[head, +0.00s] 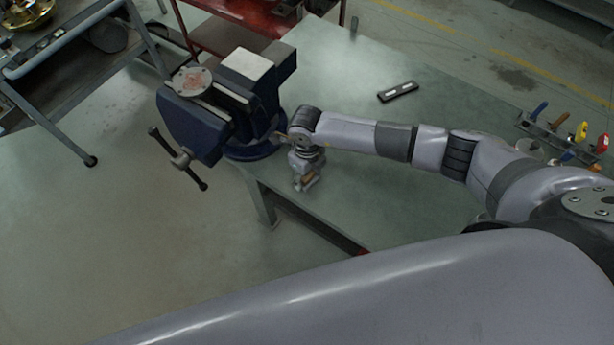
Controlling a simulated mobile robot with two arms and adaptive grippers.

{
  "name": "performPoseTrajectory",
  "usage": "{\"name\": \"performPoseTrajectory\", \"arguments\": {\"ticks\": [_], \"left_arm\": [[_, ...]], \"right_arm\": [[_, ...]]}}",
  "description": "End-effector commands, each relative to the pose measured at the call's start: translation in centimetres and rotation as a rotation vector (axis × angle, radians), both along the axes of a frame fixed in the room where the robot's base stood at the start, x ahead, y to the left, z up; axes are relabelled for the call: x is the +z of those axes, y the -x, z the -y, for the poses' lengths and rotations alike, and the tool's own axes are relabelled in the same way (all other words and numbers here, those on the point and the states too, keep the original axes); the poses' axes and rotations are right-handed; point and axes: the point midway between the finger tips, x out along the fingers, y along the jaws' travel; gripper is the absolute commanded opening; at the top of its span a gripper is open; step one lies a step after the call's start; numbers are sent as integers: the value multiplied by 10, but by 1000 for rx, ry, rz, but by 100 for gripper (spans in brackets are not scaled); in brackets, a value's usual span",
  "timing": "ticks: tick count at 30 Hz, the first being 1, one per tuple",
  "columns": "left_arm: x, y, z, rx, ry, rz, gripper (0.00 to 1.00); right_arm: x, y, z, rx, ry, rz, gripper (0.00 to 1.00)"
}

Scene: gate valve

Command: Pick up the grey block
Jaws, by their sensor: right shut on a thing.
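My right gripper (306,184) points down over the near edge of the grey-green workbench, just right of the blue vise. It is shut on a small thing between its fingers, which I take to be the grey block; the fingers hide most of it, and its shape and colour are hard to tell. I cannot tell whether it touches the bench top. No other loose grey block is plain in view. My left gripper is not in view.
The large blue vise (222,110) with its handle stands at the bench's left corner, close to my right wrist. A dark bar with pale patches (398,92) lies on the workbench (345,80). A rack of coloured-handled tools (556,138) is at the right.

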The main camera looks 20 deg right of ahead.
Motion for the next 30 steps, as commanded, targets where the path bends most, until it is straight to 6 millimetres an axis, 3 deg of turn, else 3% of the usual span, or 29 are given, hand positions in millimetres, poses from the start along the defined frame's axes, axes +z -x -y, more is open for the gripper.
{"name": "performPoseTrajectory", "arguments": {"ticks": [11, 17, 20, 30], "left_arm": [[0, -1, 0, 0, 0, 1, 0], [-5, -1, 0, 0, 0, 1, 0], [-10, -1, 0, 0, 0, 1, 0], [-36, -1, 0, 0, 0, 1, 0]], "right_arm": [[2, -1, 0, 0, -1, 2, 20], [20, -2, 0, 0, -2, 3, 20], [40, -2, 0, 2, -2, 6, 20], [139, -2, 0, 2, -1, 8, 20]]}}
